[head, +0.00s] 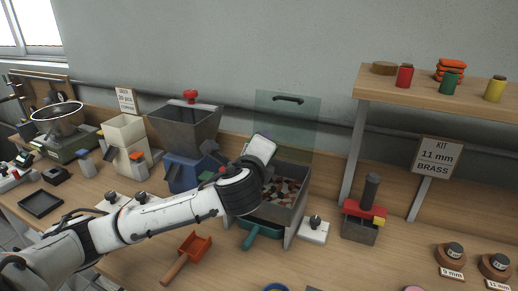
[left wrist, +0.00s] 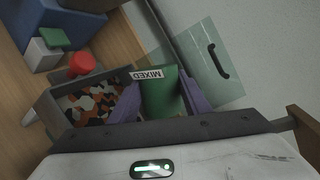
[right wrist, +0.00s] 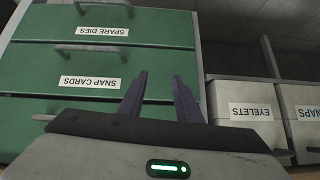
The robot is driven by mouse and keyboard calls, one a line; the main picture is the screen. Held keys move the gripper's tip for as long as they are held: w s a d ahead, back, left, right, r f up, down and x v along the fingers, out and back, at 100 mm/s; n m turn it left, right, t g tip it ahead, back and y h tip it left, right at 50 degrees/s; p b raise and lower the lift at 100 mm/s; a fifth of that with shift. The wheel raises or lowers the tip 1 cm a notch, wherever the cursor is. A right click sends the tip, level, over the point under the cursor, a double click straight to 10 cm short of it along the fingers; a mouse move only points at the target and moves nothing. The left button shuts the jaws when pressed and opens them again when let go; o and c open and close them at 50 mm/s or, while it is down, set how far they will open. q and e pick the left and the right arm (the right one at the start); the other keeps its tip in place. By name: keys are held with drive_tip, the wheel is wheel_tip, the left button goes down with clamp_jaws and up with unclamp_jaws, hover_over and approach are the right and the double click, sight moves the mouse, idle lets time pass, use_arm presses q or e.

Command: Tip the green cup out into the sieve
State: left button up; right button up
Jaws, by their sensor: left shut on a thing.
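The green cup (left wrist: 164,92), labelled MIXED, is between the purple fingers of my left gripper (left wrist: 152,100), which is shut on it. In the head view the wrist hides the cup. My left gripper (head: 266,178) is over the grey box-shaped sieve (head: 298,212). The sieve also shows in the left wrist view (left wrist: 47,112), beside the cup, with orange, black and white pieces inside. I cannot tell how far the cup is tilted or what is in it. My right gripper (right wrist: 161,78) is open and empty, in front of green drawers (right wrist: 60,78).
A clear panel with a dark handle (head: 287,115) stands behind the sieve. A blue hopper machine (head: 185,135) is left of it. A red-topped press (head: 365,210) is to the right. An orange scoop (head: 188,252) lies in front.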

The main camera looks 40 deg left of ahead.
idle(0.3)
use_arm(q)
drive_tip(key=shift+r, duration=2.55)
drive_tip(key=n+h, duration=0.1)
drive_tip(key=n, duration=0.1)
drive_tip(key=n+h, duration=0.1)
drive_tip(key=n, duration=0.1)
drive_tip(key=shift+r, duration=0.35)
drive_tip(key=n+h, duration=0.1)
drive_tip(key=n, duration=0.1)
drive_tip(key=n+h, duration=0.2)
drive_tip(key=shift+r+h, duration=0.3)
drive_tip(key=shift+r, duration=0.05)
drive_tip(key=n+h, duration=0.2)
drive_tip(key=n, duration=0.1)
drive_tip(key=shift+r+t, duration=0.3)
drive_tip(key=shift+t, duration=0.1)
drive_tip(key=n+h, duration=0.1)
drive_tip(key=n, duration=0.1)
drive_tip(key=r+n+t+h, duration=0.1)
drive_tip(key=n, duration=0.1)
drive_tip(key=shift+n+t, duration=0.3)
